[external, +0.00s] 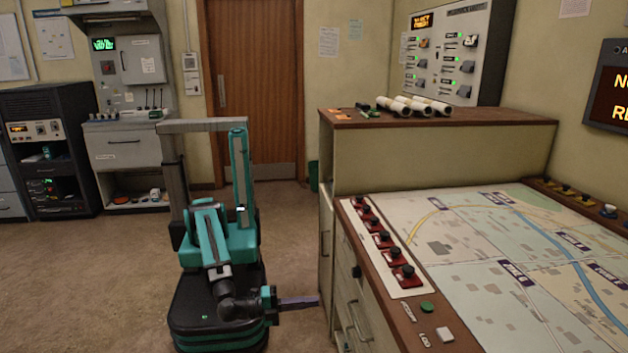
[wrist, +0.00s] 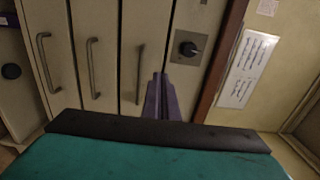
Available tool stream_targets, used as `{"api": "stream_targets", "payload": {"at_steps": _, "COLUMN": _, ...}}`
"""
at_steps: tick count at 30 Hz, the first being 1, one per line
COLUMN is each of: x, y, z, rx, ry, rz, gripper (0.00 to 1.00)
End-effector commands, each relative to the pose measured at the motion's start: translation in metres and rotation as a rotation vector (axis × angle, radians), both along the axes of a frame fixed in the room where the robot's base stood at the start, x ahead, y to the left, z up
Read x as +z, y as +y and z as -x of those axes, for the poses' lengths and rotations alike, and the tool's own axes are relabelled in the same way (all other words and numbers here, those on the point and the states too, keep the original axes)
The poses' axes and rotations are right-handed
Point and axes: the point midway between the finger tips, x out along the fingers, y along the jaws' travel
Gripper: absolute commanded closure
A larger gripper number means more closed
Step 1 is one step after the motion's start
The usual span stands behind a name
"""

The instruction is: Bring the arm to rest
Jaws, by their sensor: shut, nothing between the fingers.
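My gripper (external: 300,303) is at the end of my teal and black arm, held low beside the map console (external: 372,300). Its purple-grey fingers point right, toward the console's drawer side. In the wrist view, my gripper (wrist: 161,98) is shut and empty, its two fingers together in front of the cream drawer fronts. I cannot tell how small the gap between the fingertips and the drawers is. The arm is folded down over my base, with the elbow bent.
Drawer handles (wrist: 92,68) and a black knob (wrist: 188,49) face the fingers. Red switches (external: 383,240) line the console's edge above. Rolled papers (external: 415,105) lie on the higher shelf. A radio rack (external: 42,150) stands at the left. The floor (external: 90,290) left of my base is clear.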

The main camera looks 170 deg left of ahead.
Motion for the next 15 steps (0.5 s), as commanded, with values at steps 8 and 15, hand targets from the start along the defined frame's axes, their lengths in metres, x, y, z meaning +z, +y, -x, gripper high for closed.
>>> {"api": "stream_targets", "payload": {"at_steps": 8, "x": 0.010, "y": -0.015, "z": -0.008, "rx": -0.026, "ry": 0.030, "rz": 0.008, "gripper": 1.00}}
{"api": "stream_targets", "payload": {"at_steps": 15, "x": -0.007, "y": -0.040, "z": -0.013, "rx": -0.066, "ry": 0.111, "rz": 0.040, "gripper": 1.00}}
